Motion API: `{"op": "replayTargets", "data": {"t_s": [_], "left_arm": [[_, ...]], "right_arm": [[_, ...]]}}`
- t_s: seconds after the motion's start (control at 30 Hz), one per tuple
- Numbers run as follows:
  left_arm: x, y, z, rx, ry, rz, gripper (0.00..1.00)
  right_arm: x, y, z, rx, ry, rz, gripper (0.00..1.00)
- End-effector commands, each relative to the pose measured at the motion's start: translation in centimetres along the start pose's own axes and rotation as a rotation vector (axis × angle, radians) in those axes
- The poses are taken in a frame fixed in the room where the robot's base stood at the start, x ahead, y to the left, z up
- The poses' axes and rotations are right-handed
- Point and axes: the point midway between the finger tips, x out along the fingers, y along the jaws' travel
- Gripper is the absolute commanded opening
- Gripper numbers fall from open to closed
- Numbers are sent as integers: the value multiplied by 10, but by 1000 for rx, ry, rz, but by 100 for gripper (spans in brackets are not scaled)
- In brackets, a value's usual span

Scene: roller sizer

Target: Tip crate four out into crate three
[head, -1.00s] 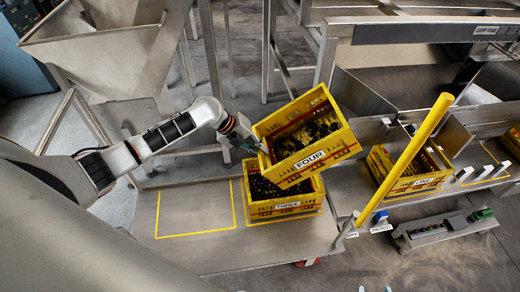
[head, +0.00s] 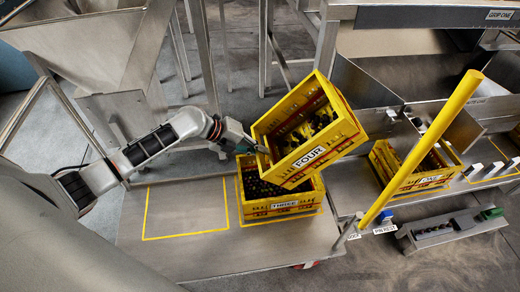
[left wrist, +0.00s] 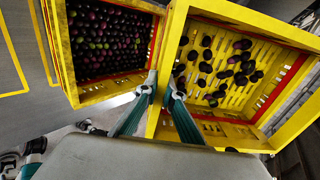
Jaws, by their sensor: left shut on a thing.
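Crate four (head: 309,157) is yellow with a FOUR label. It hangs tilted above and to the right of crate three, with several dark round fruits inside; it fills the right of the left wrist view (left wrist: 170,120). Crate three (head: 284,206), yellow with a THREE label, sits on the metal platform, full of dark olive-like fruits; it is also at the left of the left wrist view (left wrist: 62,60). My left gripper (head: 262,148) is shut on the near-left wall of crate four; its fingers (left wrist: 160,92) straddle that wall. My right gripper is not in view.
Crate one (head: 413,180) stands to the right behind a slanted yellow post (head: 425,145). A yellow-outlined empty area (head: 187,208) lies on the platform left of crate three. A metal hopper (head: 85,40) stands at upper left.

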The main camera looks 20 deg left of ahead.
Motion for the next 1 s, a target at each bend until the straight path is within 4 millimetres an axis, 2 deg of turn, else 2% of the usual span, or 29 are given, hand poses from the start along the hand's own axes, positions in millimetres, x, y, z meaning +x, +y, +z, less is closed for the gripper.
{"op": "replayTargets", "data": {"t_s": [0.03, 0.37, 0.57, 1.0], "left_arm": [[5, 4, -1, -5, 2, -12, 0], [18, 9, -1, -8, 2, -77, 0], [24, 9, 0, -5, 2, -111, 0], [38, 14, -1, -6, 2, -178, 0]], "right_arm": [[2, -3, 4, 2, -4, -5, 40], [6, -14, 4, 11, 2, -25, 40], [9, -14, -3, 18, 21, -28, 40], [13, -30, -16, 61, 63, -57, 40]]}}
